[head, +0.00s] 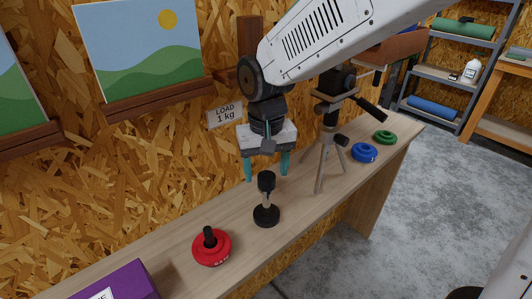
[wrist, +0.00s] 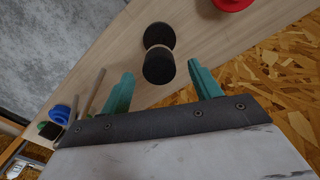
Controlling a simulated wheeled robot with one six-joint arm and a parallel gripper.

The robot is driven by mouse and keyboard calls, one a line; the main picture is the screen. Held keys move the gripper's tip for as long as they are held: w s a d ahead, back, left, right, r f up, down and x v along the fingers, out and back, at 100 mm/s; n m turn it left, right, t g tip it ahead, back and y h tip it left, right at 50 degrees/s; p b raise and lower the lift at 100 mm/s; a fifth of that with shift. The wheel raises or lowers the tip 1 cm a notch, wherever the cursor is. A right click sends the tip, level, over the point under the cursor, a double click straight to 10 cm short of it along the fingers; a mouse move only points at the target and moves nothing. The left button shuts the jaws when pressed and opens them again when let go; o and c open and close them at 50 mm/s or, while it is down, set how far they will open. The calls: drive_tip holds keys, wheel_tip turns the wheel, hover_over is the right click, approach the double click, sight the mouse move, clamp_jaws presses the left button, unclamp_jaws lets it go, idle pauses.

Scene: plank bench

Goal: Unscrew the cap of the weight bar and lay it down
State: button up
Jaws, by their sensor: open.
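The weight bar (head: 266,200) stands upright on the bench, a pale post on a round black base. Its black cap (head: 266,180) is on the top end. In the wrist view the cap (wrist: 159,65) lies between the two teal fingers, a little beyond their tips, with the base partly hidden behind it. My gripper (head: 267,178) is open and empty, pointing down just above and behind the bar, apart from the cap. The fingers also show in the wrist view (wrist: 162,76).
A red weight disc (head: 212,248) with a black knob stands to the left, near a purple box (head: 118,281). A tripod (head: 329,150) stands close on the right. Blue (head: 363,153) and green (head: 384,137) discs lie beyond it. Bare bench lies between bar and red disc.

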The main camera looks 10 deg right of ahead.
drive_tip(key=shift+f, duration=0.95)
drive_tip(key=c, duration=1.1)
drive_tip(key=shift+n, duration=1.4)
drive_tip(key=shift+c, duration=0.2)
drive_tip(key=shift+n, duration=1.4)
